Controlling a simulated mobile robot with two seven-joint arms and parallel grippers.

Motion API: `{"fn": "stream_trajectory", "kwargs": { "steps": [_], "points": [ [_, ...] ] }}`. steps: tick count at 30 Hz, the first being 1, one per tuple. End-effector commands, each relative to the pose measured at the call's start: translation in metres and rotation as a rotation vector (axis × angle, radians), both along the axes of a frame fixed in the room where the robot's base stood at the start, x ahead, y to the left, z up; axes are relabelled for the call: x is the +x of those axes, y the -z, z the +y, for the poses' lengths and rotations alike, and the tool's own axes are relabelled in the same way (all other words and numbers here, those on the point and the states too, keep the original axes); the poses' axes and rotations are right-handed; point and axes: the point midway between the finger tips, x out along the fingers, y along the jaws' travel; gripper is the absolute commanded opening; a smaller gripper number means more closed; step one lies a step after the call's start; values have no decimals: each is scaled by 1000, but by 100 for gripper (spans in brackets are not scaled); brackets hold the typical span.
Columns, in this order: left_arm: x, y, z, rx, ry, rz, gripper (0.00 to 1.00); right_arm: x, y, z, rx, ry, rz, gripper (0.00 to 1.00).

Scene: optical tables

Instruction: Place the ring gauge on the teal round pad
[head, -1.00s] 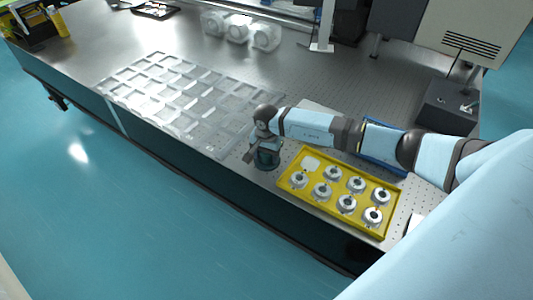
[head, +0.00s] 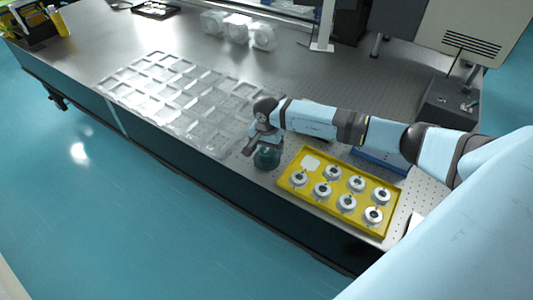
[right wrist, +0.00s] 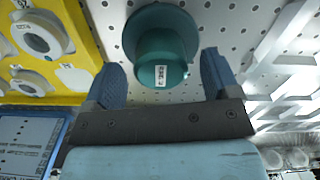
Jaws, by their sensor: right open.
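The teal round pad (head: 267,160) is the top of a dark teal stand at the table's front edge, left of the yellow tray. In the right wrist view, the labelled teal stand (right wrist: 161,72) shows between the fingers with a gap on each side. Silver ring gauges (head: 347,202) sit in the tray, and two show in the right wrist view (right wrist: 40,38). I cannot make out a ring gauge on the pad. My right gripper (head: 253,147) is open and empty, just above and beside the stand. My left gripper is out of view.
The yellow tray (head: 286,184) holds several ring gauges and has one pale, empty place at its far left corner. A clear compartment grid (head: 160,88) lies to the left. A blue-framed item (head: 380,160) lies behind the tray. The table behind the grid is largely clear.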

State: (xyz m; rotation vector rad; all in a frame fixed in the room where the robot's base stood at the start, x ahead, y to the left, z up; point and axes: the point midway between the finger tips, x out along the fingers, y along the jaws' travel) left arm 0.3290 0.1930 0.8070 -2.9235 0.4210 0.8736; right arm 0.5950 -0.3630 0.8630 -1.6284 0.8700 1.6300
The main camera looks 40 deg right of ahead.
Motion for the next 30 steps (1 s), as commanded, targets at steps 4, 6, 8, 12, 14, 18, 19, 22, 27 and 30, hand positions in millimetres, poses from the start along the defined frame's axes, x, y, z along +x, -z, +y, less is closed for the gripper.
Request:
{"fn": "stream_trajectory", "kwargs": {
  "steps": [4,6,8,12,14,18,19,22,27,30],
  "points": [
    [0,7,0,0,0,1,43,1,-35,-1,-2,-1,-6,82],
    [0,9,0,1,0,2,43,1,-50,-1,-2,-1,-5,82],
    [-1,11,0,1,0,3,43,1,-61,-1,-2,-1,-5,82],
    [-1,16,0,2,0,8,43,1,-82,0,-1,0,-2,82],
    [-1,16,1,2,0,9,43,0,-88,0,-1,-1,-2,82],
    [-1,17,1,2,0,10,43,-5,-87,14,53,14,8,82],
    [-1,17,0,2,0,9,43,-9,-83,24,92,24,14,82],
    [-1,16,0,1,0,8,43,-32,-62,81,317,107,61,82],
    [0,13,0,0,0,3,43,-91,-58,211,927,503,317,82],
    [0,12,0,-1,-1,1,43,-113,-77,256,1249,837,563,82]
  ]
}}
